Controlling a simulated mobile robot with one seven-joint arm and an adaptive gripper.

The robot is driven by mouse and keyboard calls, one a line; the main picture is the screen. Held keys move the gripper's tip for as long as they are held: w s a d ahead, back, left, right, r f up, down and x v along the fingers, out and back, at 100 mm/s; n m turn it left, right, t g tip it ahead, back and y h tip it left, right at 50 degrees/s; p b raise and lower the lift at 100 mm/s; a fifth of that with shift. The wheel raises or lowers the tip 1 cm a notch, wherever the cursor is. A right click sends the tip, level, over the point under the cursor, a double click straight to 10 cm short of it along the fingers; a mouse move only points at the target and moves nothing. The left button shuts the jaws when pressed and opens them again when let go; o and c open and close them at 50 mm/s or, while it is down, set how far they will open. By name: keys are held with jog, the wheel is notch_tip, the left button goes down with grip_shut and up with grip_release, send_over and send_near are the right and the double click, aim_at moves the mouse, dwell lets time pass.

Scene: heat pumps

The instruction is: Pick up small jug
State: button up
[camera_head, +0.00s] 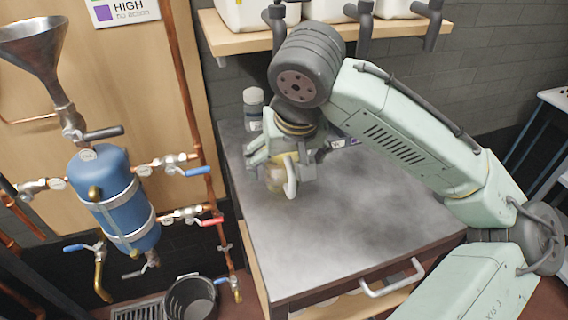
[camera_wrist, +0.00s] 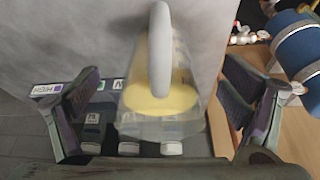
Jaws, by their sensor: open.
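The small jug is a clear vessel with a pale handle and yellow contents. In the wrist view the jug (camera_wrist: 165,100) is in the middle, with its handle toward the camera, between the spread fingers of my gripper (camera_wrist: 160,108). Gaps show between the jug and both fingers. In the head view the jug (camera_head: 275,180) is on the left part of the grey worktop (camera_head: 350,225), partly hidden by my gripper (camera_head: 290,160), which is over it from behind. Whether the jug's base touches the worktop is hard to tell.
A grey-lidded bottle (camera_head: 253,108) stands behind my gripper. A wooden shelf (camera_head: 235,40) with white containers and dark pipes is above. A blue tank (camera_head: 115,200) with copper pipes and valves is at the left, above a black bucket (camera_head: 190,298). The worktop's front right is clear.

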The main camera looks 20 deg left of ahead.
jog(key=w, duration=0.1)
jog(key=w+a, duration=0.1)
jog(key=w+p, duration=0.1)
jog(key=shift+w+a+f, duration=0.1)
jog(key=shift+w+a, duration=0.1)
jog(key=shift+a, duration=0.2)
jog(key=shift+w+f, duration=0.1)
jog(key=shift+f, duration=0.4)
jog(key=c, duration=1.7)
